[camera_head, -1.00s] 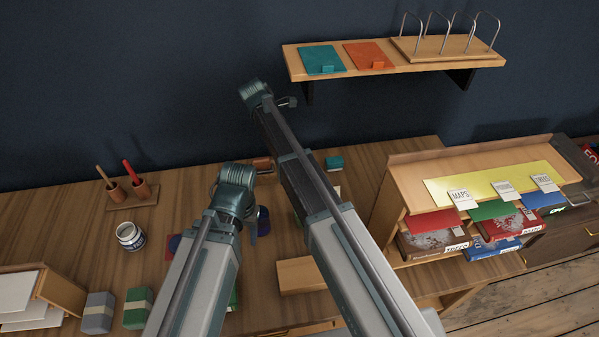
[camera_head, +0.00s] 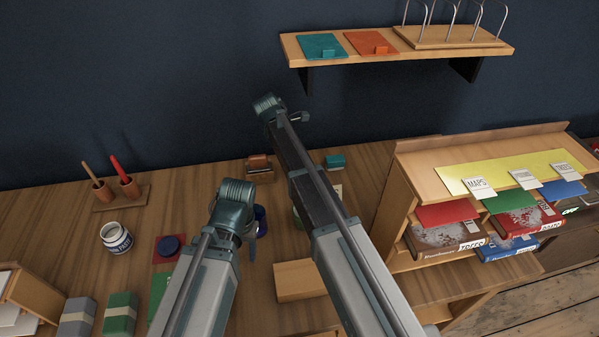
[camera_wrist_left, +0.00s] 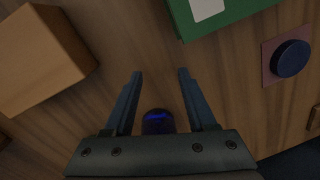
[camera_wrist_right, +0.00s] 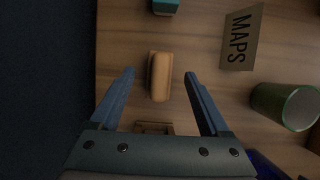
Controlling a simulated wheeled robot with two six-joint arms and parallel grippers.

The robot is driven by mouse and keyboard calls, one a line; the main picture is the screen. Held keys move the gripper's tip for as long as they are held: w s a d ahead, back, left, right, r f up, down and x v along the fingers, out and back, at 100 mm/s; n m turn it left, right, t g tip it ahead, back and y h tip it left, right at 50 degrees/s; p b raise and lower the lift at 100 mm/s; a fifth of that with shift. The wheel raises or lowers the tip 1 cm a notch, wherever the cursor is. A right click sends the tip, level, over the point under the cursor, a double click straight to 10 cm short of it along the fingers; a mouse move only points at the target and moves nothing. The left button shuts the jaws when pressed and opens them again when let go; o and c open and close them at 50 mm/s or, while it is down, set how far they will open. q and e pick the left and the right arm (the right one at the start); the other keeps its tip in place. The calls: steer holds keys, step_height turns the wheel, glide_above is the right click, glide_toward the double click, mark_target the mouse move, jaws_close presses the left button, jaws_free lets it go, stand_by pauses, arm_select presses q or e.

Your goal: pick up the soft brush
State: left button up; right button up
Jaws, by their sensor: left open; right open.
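I cannot make out bristles. In the right wrist view its tan-brown rounded back (camera_wrist_right: 160,76) lies ahead between my fingertips, untouched. My left gripper (camera_wrist_left: 160,73) is open and empty above the desk. A dark blue round object (camera_wrist_left: 157,122) shows below its fingers; contact is not visible.
A wooden block (camera_head: 300,280), green cylinder (camera_wrist_right: 288,106), MAPS card (camera_wrist_right: 240,38) and teal block (camera_head: 334,162) lie nearby. A holder with two handled tools (camera_head: 120,194) and a jar (camera_head: 116,238) stand left. A bookshelf unit (camera_head: 415,185) stands right; a wall shelf (camera_head: 400,67) hangs above.

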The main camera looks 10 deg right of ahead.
arm_select(q)
steer(key=shift+f+b, duration=0.45)
steer(key=shift+f, duration=0.5)
arm_select(e)
steer(key=shift+x, duration=0.95)
arm_select(q)
steer(key=shift+r, duration=0.15)
arm_select(e)
steer(key=shift+r, duration=0.1)
steer(key=shift+c, duration=0.4)
jaws_close()
arm_select(q)
steer(key=shift+r+p, duration=0.15)
steer(key=shift+p, duration=0.15)
arm_select(e)
steer(key=shift+r, duration=0.2)
